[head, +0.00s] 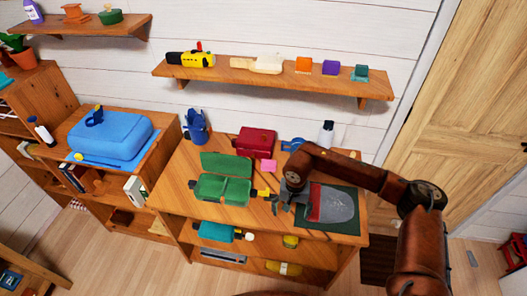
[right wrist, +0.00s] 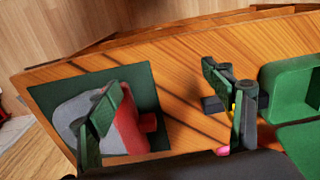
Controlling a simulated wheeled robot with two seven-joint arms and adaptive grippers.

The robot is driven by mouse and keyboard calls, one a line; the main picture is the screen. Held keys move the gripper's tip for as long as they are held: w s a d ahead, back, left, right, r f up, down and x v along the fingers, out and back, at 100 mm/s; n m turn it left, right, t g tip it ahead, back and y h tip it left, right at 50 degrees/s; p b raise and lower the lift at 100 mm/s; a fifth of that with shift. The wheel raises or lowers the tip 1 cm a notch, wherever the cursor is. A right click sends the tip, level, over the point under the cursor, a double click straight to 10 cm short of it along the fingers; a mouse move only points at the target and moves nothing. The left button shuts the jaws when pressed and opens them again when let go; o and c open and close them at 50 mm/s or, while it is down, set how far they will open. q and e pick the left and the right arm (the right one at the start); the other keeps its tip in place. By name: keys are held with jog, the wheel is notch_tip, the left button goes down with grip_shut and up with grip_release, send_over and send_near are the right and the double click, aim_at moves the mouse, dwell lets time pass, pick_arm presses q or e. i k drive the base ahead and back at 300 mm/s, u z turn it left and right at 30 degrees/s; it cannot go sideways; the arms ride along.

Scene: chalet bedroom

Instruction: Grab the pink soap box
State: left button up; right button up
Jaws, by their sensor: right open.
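The pink soap box (head: 268,166) is a small pink block on the wooden table, in front of the dark red case and behind the yellow item. In the right wrist view only a sliver of pink (right wrist: 222,151) shows at the lower edge, mostly hidden by my own gripper body. My right gripper (head: 284,203) is open and empty above the table, to the right of the green open box and in front of the pink box. In the right wrist view its two dark green fingers stand wide apart (right wrist: 165,112). My left gripper is not in view.
The green open box (head: 222,190) stands left of the gripper. A grey and red object (head: 335,204) lies on a dark green mat (head: 345,227) to the right. The dark red case (head: 256,141) and blue items stand behind. A shelf (head: 290,82) hangs on the wall.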

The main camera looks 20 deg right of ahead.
aim_at(267, 166)
jog(key=i, duration=1.05)
